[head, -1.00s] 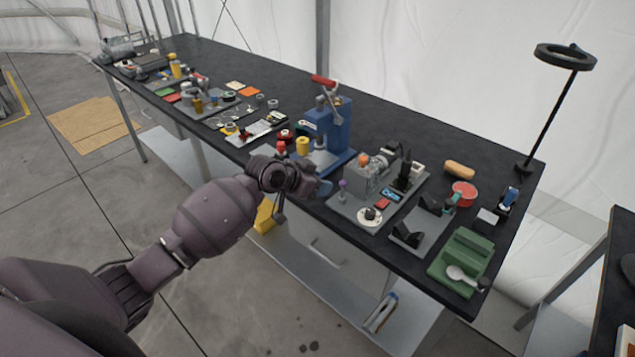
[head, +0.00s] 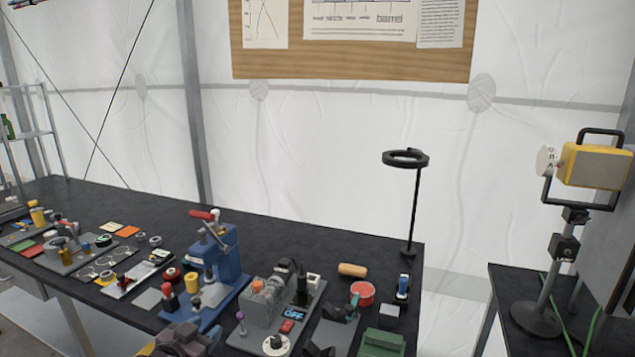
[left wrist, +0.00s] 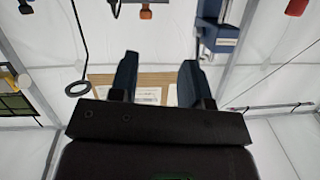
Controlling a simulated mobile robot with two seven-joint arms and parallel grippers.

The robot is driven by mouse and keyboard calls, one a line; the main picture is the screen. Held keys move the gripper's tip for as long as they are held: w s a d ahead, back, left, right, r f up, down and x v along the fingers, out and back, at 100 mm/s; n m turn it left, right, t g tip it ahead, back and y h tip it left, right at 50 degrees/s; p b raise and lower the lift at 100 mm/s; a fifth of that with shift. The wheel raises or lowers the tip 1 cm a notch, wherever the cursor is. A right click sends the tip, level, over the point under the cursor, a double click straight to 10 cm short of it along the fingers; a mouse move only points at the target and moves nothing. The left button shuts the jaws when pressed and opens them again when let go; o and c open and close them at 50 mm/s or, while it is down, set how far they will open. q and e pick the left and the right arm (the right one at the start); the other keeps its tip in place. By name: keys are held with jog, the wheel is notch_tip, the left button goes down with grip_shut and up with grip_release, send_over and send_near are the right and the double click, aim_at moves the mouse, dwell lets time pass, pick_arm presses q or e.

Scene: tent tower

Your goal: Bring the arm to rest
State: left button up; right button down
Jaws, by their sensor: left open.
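My left gripper (left wrist: 157,84) shows in the left wrist view with its two dark blue fingers apart and nothing between them. In the head view only the end of my left arm (head: 180,342) shows, at the bottom edge in front of the black workbench (head: 340,238). It is below and in front of the blue press (head: 215,268) with the red handle. Whether it touches the bench edge cannot be told. The rest of the left arm is out of the picture. My right gripper is not in view.
A grey fixture (head: 262,308), a red round tin (head: 362,293) and a green block (head: 383,342) stand on the bench. A black ring lamp (head: 405,158) rises at its right end. A yellow work light (head: 595,165) stands on the right table.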

pick_arm(q)
jog(key=s+a+f+n+g+y, duration=0.1)
jog(key=s+f, duration=0.5)
jog(key=s, duration=0.3)
jog(key=s+a+f+n+y+b, duration=0.1)
jog(key=s+f, duration=0.5)
jog(key=s, duration=0.3)
jog(key=s+a+f+n+g+y, duration=0.1)
jog(key=s+f+n+y, duration=0.1)
jog(key=s+f, duration=0.4)
jog(key=s, duration=0.4)
jog(key=shift+a+f+g+b, duration=0.15)
jog(key=shift+a+g+b, duration=0.15)
jog(key=shift+a, duration=0.1)
